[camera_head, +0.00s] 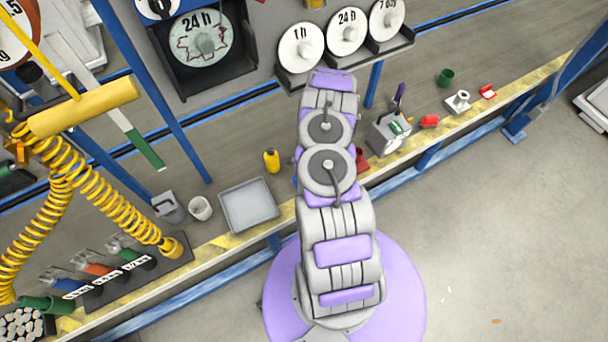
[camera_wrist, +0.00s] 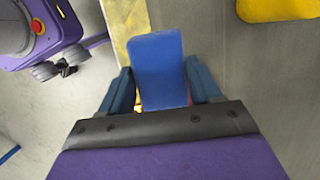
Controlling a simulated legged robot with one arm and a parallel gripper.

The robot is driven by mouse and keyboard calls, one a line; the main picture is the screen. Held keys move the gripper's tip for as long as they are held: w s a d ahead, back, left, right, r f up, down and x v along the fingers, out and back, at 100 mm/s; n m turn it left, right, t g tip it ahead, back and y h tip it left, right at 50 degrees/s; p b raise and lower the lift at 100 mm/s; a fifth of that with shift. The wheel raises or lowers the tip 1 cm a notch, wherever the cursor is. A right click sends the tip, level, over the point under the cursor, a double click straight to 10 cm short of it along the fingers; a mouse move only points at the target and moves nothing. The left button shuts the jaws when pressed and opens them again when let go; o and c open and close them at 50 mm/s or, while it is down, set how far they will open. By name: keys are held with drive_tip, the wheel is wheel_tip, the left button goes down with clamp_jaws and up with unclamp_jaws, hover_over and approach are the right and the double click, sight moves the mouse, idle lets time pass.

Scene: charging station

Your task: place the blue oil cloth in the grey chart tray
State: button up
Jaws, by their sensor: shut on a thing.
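The blue oil cloth (camera_wrist: 157,68) shows in the wrist view as a flat blue piece between the two dark blue fingers of my gripper (camera_wrist: 160,88). My gripper is shut on it, and the cloth sticks out beyond the fingertips. In the head view my arm hides the gripper and most or all of the cloth. The grey chart tray (camera_head: 249,205) lies on the bench left of my arm in the head view and looks empty. The tray does not show in the wrist view.
A yellow bottle (camera_head: 271,160) stands behind the tray's right corner. A white cup (camera_head: 201,208) and a grey container (camera_head: 168,207) stand left of it. A yellow coiled hose (camera_head: 110,212) hangs further left. A grey box (camera_head: 389,133) stands right of my arm.

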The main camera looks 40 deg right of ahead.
drive_tip(key=shift+a+r, duration=0.15)
drive_tip(key=shift+a, duration=0.3)
